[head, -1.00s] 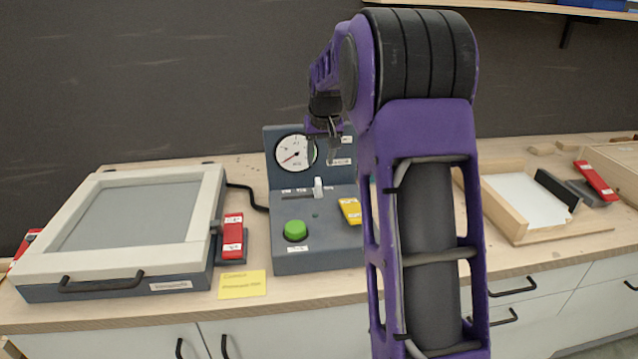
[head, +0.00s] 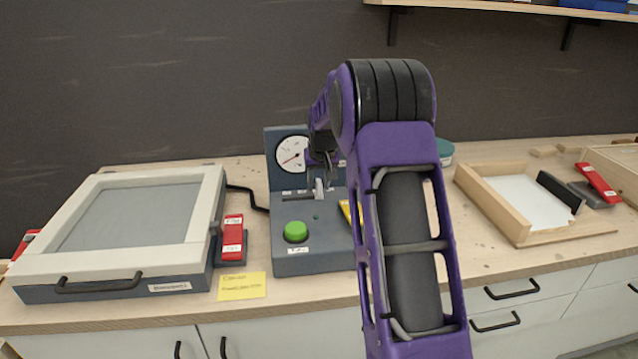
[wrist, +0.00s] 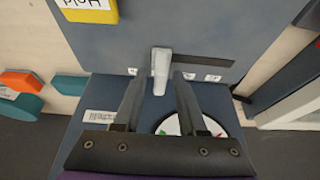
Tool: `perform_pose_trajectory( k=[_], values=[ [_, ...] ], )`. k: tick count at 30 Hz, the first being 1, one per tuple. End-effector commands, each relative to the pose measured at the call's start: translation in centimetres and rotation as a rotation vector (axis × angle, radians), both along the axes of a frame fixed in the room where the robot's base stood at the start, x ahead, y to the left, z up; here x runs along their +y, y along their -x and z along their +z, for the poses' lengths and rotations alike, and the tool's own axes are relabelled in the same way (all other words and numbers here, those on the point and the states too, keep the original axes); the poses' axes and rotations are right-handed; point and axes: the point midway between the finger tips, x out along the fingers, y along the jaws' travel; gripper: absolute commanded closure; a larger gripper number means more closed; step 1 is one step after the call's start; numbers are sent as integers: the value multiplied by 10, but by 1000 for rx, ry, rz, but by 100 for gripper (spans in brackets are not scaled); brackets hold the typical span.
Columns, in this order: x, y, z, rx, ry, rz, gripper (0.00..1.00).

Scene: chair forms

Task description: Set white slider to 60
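The white slider (head: 319,188) stands upright in a dark slot (head: 296,196) on the grey control box (head: 300,262). In the wrist view the white slider (wrist: 160,68) sits at one end of the visible slot (wrist: 204,60), with small white labels along it. My gripper (head: 324,178) is above the slider in the head view. In the wrist view my gripper (wrist: 156,80) is open, with one finger on each side of the slider's line. Whether the fingers touch the slider cannot be told. The label numbers are too small to read.
A round dial (head: 293,155) is on the box's upright panel, close behind my gripper. A green button (head: 295,231) is in front, and a yellow part (head: 346,212) is at its right. A framed screen unit (head: 120,225) stands left. A wooden tray (head: 500,215) lies right.

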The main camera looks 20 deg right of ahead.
Motion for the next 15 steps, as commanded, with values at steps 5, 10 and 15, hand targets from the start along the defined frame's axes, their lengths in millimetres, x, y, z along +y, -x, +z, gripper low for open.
perform_pose_trajectory(
  k=[5,10,15],
  values=[
    [0,0,0,0,0,0,94],
    [0,0,0,0,0,0,100],
    [0,0,0,0,0,0,100]
  ],
)
